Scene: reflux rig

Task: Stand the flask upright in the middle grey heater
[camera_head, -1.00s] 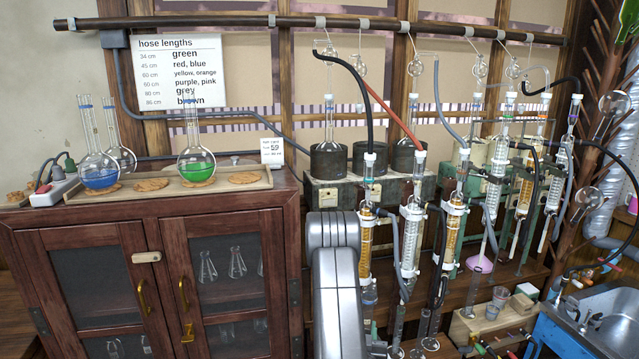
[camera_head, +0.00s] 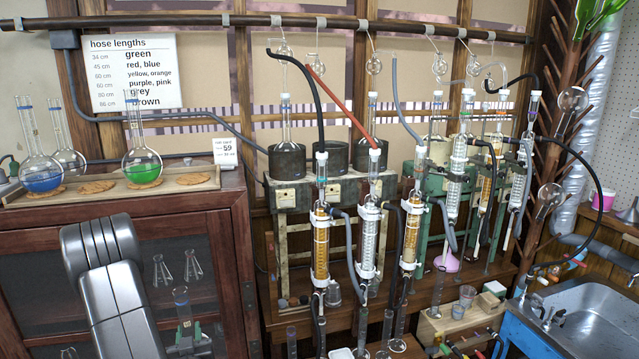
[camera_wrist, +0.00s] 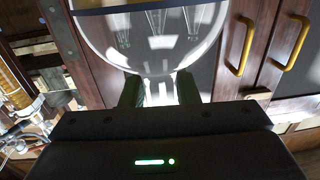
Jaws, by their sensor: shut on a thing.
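My gripper (camera_wrist: 160,92) is shut on the neck of a round clear flask. In the wrist view the flask's round glass bulb (camera_wrist: 150,42) lies just beyond the fingers, with a dark blue band at the picture's top edge. The middle grey heater (camera_head: 335,156) is empty, to the right of and above the held flask. The left grey heater (camera_head: 287,162) and right grey heater (camera_head: 364,158) each hold a flask.
A black hose (camera_head: 312,82) and a red hose (camera_head: 340,104) rise on either side above the middle heater. Condensers (camera_head: 320,245) stand in front of the heater bench. Blue and green flasks (camera_head: 143,165) sit on the cabinet-top rack. A sink (camera_head: 585,315) is at right.

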